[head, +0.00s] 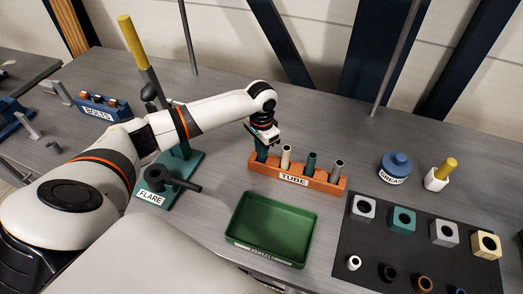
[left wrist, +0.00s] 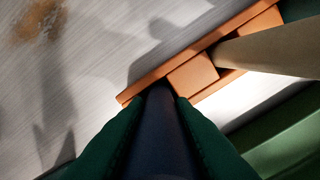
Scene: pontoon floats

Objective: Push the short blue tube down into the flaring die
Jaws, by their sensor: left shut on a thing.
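My left gripper (head: 263,148) is at the left end of the orange rack marked TUBE (head: 292,182). Its dark green fingers are shut on a dark blue tube (left wrist: 160,135), which fills the space between them in the left wrist view. The tube's far end meets the left end of the rack; whether it is still seated in its slot cannot be told. The green station marked FLARE (head: 172,190), with a dark die-like block and handle (head: 160,180), stands left of the rack. The die's opening is not clear. My right gripper is not in view.
Cream (head: 286,157), green (head: 310,162) and grey (head: 337,170) tubes stand in the rack. A green tray (head: 232,235) lies in front. A blue grease pot (head: 396,165) and a black mat (head: 355,240) with several blocks are right. A yellow-topped lever (head: 133,42) rises behind FLARE.

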